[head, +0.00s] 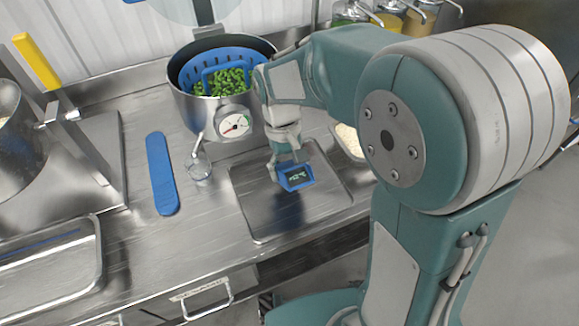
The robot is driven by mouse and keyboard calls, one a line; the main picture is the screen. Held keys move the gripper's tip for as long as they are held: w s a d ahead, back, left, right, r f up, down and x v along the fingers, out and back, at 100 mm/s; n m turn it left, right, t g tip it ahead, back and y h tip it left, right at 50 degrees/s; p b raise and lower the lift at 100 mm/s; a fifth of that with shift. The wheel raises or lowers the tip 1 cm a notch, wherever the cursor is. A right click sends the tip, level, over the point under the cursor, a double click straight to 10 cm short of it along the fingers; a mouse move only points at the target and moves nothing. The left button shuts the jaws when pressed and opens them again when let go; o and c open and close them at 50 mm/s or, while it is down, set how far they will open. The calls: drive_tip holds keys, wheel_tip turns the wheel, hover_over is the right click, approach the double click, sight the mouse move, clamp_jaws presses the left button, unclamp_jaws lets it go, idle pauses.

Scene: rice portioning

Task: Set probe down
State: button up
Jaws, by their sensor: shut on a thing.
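The probe thermometer (297,177) is a small blue unit with a dark lit display facing up. My gripper (285,158) is shut on it, over a flat metal tray (262,221) on the steel counter. I cannot tell from this view whether the probe touches the tray. The gripper's fingertips are small here and partly hidden by the probe and my wrist. No thin probe stem can be made out clearly.
A steel pot (190,111) with a blue basket of green vegetables (222,84) stands behind the tray. A rice container (346,139) is right. Bare counter (205,225) lies left of the tray.

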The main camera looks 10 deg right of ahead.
drive_tip(key=o, duration=1)
drive_tip(key=shift+f, duration=0.1)
drive_tip(key=shift+c, duration=0.2)
drive_tip(key=v, duration=1.2)
drive_tip(key=s+d+m+t+y, duration=0.1)
drive_tip(key=s+d+m+t, duration=0.2)
drive_tip(key=s+d+t, duration=0.6)
drive_tip(key=s+d, duration=0.1)
drive_tip(key=s, duration=0.4)
drive_tip(key=shift+s+d+r, duration=0.3)
drive_tip(key=shift+s+d, duration=0.05)
drive_tip(key=shift+d, duration=0.05)
